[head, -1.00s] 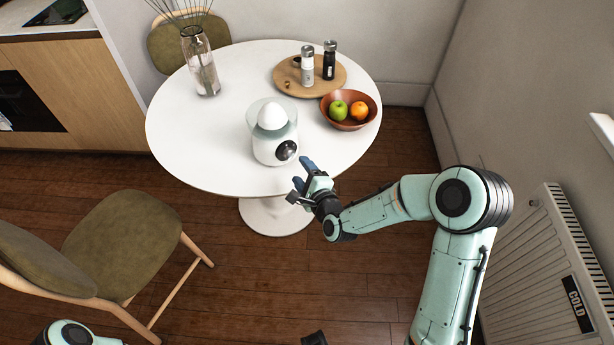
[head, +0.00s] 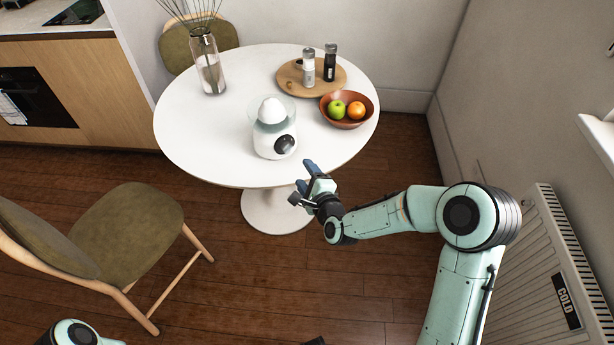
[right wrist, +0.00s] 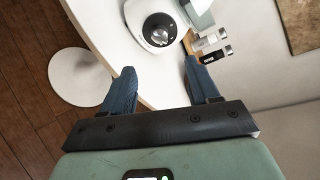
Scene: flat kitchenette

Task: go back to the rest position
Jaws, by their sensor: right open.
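My right gripper (head: 307,182) is open and empty, just off the near edge of the round white table (head: 195,140). In the right wrist view its two blue fingers (right wrist: 160,88) are spread apart, with the table edge showing between them. A white juicer (head: 273,135) with a clear bowl and a dark round dial stands upright near the table's front edge, apart from my fingers. It also shows in the right wrist view (right wrist: 158,30). Of my left arm only a rounded part shows at the bottom left; its gripper is out of view.
A bowl (head: 347,122) holds a green apple and an orange. A wooden board (head: 290,84) carries two grinders. A glass vase (head: 207,62) stands at the back left. A chair (head: 125,235) is at left and a radiator (head: 545,265) at right.

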